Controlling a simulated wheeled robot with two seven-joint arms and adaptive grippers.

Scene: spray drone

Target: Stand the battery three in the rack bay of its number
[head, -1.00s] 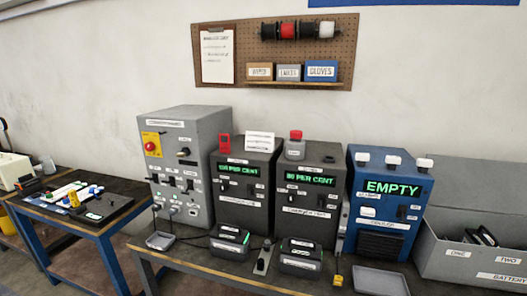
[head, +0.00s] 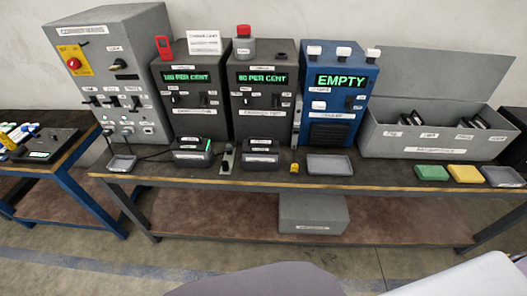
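The battery rack (head: 437,148) is a grey open box with a raised back at the right end of the bench. Small labels mark bays along its front; the numbers are too small to read now. Dark batteries stand in it, one near the left-middle (head: 415,118) and others towards the right (head: 482,122). Two more dark batteries lie on the bench, one before the left black charger (head: 193,152) and one before the middle charger (head: 262,152). I cannot read which is battery three. Neither gripper is in view.
Two black chargers read "100 PER CENT" (head: 187,98) and "80 PER CENT" (head: 262,98); a blue cooler (head: 335,100) reads "EMPTY". A grey box (head: 313,213) sits on the lower shelf.

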